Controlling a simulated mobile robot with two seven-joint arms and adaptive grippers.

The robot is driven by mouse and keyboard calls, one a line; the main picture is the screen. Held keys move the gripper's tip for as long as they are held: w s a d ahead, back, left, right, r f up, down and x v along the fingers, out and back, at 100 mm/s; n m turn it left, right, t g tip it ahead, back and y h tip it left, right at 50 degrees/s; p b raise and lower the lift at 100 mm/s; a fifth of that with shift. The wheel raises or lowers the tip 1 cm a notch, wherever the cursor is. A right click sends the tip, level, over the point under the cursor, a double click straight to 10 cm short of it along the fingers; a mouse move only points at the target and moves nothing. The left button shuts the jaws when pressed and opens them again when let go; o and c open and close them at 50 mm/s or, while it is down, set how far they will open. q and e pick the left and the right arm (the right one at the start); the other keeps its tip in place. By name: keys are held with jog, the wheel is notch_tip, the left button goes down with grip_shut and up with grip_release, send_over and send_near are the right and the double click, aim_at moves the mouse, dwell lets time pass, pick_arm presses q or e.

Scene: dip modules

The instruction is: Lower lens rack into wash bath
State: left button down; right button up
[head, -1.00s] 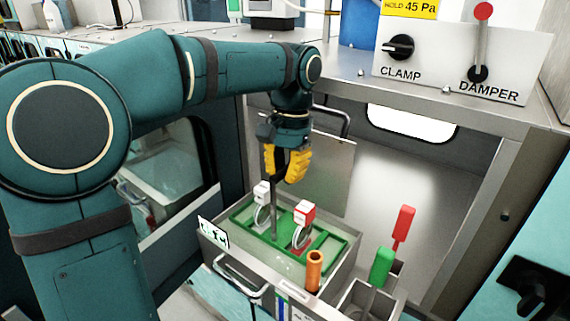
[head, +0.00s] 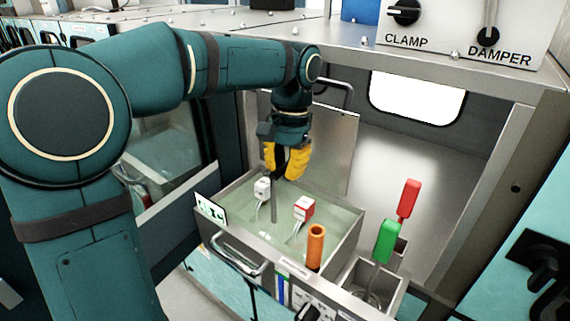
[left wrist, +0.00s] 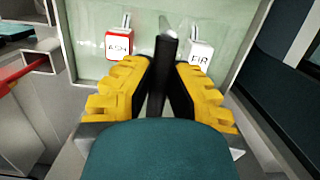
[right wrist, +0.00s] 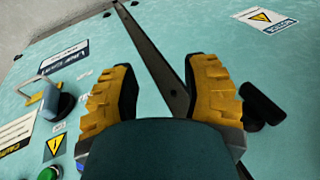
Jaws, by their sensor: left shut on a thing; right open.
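My left gripper (head: 286,176) is shut on the dark upright post (head: 274,208) of the lens rack, above the wash bath (head: 348,240). The left wrist view shows the fingers (left wrist: 165,65) closed around the post (left wrist: 166,25). The rack's frame is hidden under the cloudy pale-green liquid (head: 335,211). A white tag (head: 262,187) and a red-and-white tag (head: 304,208) stick up above the surface. The left wrist view shows their lettering, on the red-edged tag (left wrist: 118,45) and the white tag (left wrist: 200,57). My right gripper (right wrist: 160,80) is open and empty before a teal panel.
An orange tube (head: 315,246) stands at the bath's front right. A green handle (head: 387,240) and a red handle (head: 408,199) rise from steel holders beside it. A raised lid panel (head: 330,150) stands behind.

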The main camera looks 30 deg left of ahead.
pick_arm(q)
jog(key=shift+f+b, duration=0.7)
jog(key=shift+f, duration=0.65)
jog(key=c, duration=1)
grip_release()
jog(key=r, duration=0.4)
jog(key=w+r, duration=0.1)
jog(key=r, duration=0.7)
jog(key=shift+w+d, duration=0.15)
jog(key=shift+w, duration=0.2)
jog(key=shift+s+f, duration=0.1)
